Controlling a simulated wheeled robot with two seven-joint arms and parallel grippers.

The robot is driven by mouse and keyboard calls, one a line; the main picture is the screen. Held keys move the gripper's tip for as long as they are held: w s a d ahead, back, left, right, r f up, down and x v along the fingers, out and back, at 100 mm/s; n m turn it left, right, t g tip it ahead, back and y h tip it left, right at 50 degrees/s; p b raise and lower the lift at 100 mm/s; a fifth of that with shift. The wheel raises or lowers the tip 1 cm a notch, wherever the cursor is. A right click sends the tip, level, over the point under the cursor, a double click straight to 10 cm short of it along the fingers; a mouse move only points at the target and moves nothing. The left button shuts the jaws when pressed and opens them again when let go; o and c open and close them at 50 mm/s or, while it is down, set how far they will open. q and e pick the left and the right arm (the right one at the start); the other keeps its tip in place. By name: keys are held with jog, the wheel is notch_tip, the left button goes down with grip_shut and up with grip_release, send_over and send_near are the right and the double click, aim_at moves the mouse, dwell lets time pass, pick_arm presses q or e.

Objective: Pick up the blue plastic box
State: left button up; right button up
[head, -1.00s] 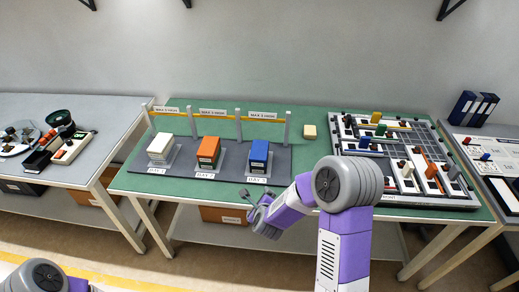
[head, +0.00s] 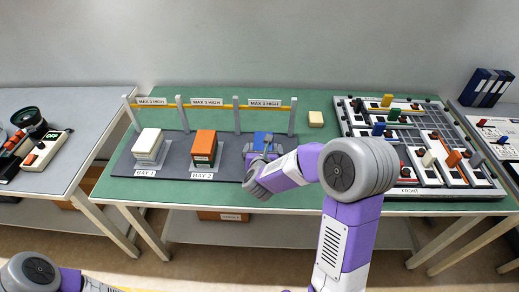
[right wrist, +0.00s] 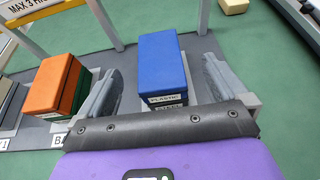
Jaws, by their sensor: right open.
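The blue plastic box (right wrist: 162,66) is the top of a stack in the right bay. In the right wrist view its label reads PLASTIC, and a darker box labelled STEEL (right wrist: 170,107) lies under it. My right gripper (right wrist: 160,88) is open, with one finger on each side of the stack and a gap to the box on both sides. In the head view my right gripper (head: 256,160) covers most of that bay, and only part of the blue box (head: 268,140) shows. My left gripper is outside the views.
An orange box (head: 204,143) on a green one stands in the middle bay, and a cream stack (head: 148,142) in the left bay. Posts and a yellow bar (head: 210,106) marked MAX 3 HIGH run behind. A gridded board (head: 410,185) lies right; a cream block (head: 316,118) sits alone.

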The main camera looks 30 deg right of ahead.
aim_at(263, 146)
jog(key=w+d+f, duration=0.1)
jog(key=w, duration=0.1)
jog(key=w+d+f+b, duration=0.1)
jog(key=w+f, duration=0.1)
jog(key=w+d+f, duration=0.1)
jog(key=w+f, duration=0.1)
jog(key=shift+w+d+f+b, duration=0.15)
jog(key=shift+d+f+b, duration=0.05)
jog(key=shift+b, duration=0.1)
jog(key=c, duration=1.1)
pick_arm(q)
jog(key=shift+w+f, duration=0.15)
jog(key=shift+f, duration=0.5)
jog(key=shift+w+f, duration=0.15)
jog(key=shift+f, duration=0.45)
pick_arm(e)
jog(key=shift+r, duration=0.1)
